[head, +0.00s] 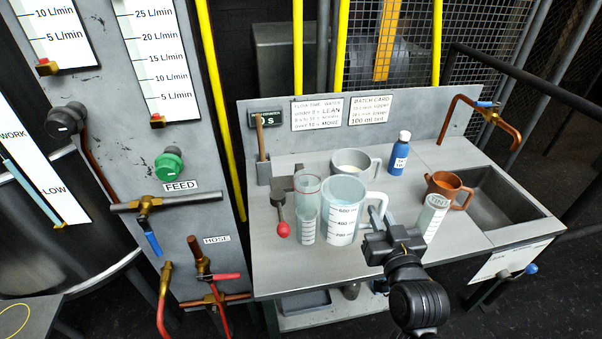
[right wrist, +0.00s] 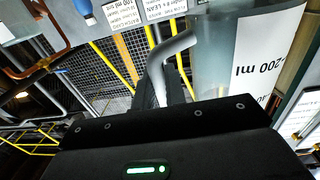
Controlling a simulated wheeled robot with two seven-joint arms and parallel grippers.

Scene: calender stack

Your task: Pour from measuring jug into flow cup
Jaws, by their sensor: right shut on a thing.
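The measuring jug (head: 342,228) is a large clear vessel with a marked white scale and a pale handle. It looks upright over the front middle of the bench; I cannot tell whether its base touches. My right gripper (head: 378,222) is shut on its handle, and the jug and handle also fill the upper right of the right wrist view (right wrist: 215,55). The flow cup seems to be the clear, pink-rimmed cup (head: 308,184) just left of the jug, beside a dark block with a red-knobbed lever (head: 282,228). A clear graduated vessel (head: 307,228) stands below it. My left gripper is out of view.
On the bench (head: 275,262) a pale mug (head: 350,160) and blue bottle (head: 398,160) stand behind the jug. A TINT vessel (head: 431,220) and copper mug (head: 443,184) stand right, before the sink (head: 490,210). Feed pipes and valves (head: 169,163) are left.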

